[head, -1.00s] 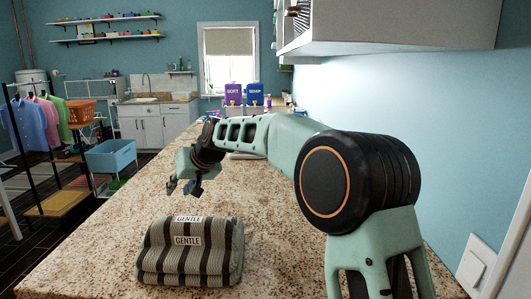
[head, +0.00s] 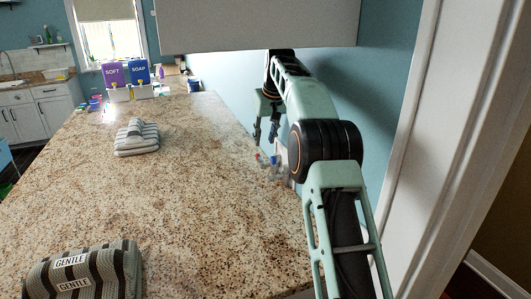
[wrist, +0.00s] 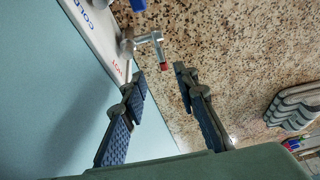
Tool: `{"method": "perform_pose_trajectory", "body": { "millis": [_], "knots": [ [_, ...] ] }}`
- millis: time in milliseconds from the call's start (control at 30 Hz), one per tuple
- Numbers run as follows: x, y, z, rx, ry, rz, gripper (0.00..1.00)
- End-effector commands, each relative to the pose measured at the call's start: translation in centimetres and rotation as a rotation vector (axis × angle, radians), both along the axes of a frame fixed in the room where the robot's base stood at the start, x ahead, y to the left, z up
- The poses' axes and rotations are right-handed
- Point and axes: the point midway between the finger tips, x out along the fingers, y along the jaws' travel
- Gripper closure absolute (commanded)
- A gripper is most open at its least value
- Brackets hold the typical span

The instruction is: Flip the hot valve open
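The hot valve (wrist: 150,42) is a metal lever with a red tip, on a white wall plate (wrist: 96,33) beside the red letters of HOT. The cold valve (wrist: 138,5) has a blue tip and is partly cut off at the top of the wrist view. In the head view the hot valve (head: 260,158) is small, low on the wall at the counter's right edge. My gripper (wrist: 160,77) is open and empty, its fingertips apart and short of the red tip. In the head view my gripper (head: 265,138) hangs just above the valves.
The granite counter (head: 190,200) is mostly clear. Folded striped towels (head: 85,272) lie at the front left, and another folded stack (head: 136,138) lies farther back. SOFT (head: 113,75) and SOAP (head: 139,72) dispensers stand at the far end. A cabinet (head: 255,25) overhangs the counter.

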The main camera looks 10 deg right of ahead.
Motion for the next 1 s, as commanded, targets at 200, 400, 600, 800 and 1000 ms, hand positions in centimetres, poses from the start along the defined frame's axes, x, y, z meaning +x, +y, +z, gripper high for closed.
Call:
{"method": "perform_pose_trajectory", "body": {
  "millis": [200,400,600,800,1000],
  "knots": [
    [1.5,0.4,-3.9,0.000,0.003,0.000,0.72],
    [2.8,0.7,-6.9,0.000,0.001,0.001,0.72],
    [3.5,0.8,-8.5,0.001,-0.001,0.001,0.72],
    [3.6,0.8,-8.8,0.001,-0.001,0.001,0.72],
    [3.6,0.8,-8.8,0.001,-0.002,0.001,0.82]
  ]
}}
